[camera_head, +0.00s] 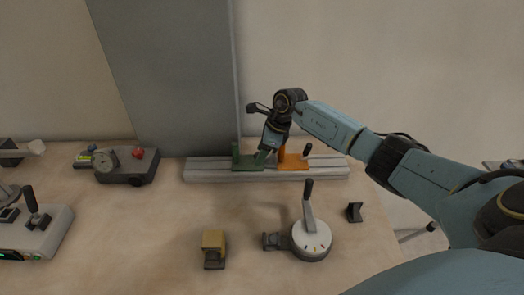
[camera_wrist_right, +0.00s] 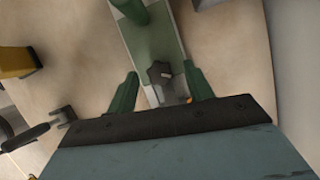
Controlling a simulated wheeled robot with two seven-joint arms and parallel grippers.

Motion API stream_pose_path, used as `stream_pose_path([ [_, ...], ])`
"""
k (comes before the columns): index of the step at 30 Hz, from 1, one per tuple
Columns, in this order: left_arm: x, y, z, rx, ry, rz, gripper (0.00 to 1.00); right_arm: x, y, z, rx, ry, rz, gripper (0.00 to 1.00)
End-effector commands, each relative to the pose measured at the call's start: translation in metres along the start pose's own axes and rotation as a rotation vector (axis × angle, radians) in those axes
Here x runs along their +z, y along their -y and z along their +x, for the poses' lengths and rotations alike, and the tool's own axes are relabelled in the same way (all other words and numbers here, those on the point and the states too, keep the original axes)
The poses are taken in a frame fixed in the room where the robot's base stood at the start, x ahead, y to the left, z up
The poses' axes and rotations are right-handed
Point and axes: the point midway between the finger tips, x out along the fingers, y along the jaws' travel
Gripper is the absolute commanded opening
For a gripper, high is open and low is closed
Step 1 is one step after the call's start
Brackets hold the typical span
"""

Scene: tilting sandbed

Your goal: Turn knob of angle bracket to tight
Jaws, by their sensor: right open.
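A green angle bracket (camera_head: 246,163) and an orange angle bracket (camera_head: 293,163) sit on a grey slotted rail (camera_head: 220,175) at the back of the table. The orange one has a small dark knob (camera_head: 307,149). My right gripper (camera_head: 269,157) points down at the green bracket's right end, its green fingers apart. In the right wrist view, the green bracket (camera_wrist_right: 155,42) runs toward the gripper, and a dark grey knob (camera_wrist_right: 160,74) lies between the open fingers (camera_wrist_right: 161,90), with gaps on both sides. A small orange patch shows beside it. My left gripper is out of view.
A white round dial with a dark lever (camera_head: 310,238), a yellow block (camera_head: 213,244) and a small black bracket (camera_head: 354,212) stand in front of the rail. A gauge device (camera_head: 125,165) and a lever box (camera_head: 40,230) are at left. A grey panel (camera_head: 170,75) stands behind.

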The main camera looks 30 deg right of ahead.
Motion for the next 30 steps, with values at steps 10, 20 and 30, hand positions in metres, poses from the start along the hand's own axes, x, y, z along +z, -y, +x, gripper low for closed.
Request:
stream_pose_path([
  [10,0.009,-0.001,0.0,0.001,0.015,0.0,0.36,0.0,0.0,0.0,0.0,0.0,0.0,0.23],
  [20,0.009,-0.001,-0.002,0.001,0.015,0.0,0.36,0.0,0.0,-0.001,-0.005,-0.001,0.015,0.08],
  [30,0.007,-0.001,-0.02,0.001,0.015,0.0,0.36,0.0,-0.002,-0.004,-0.071,-0.002,0.17,0.08],
])
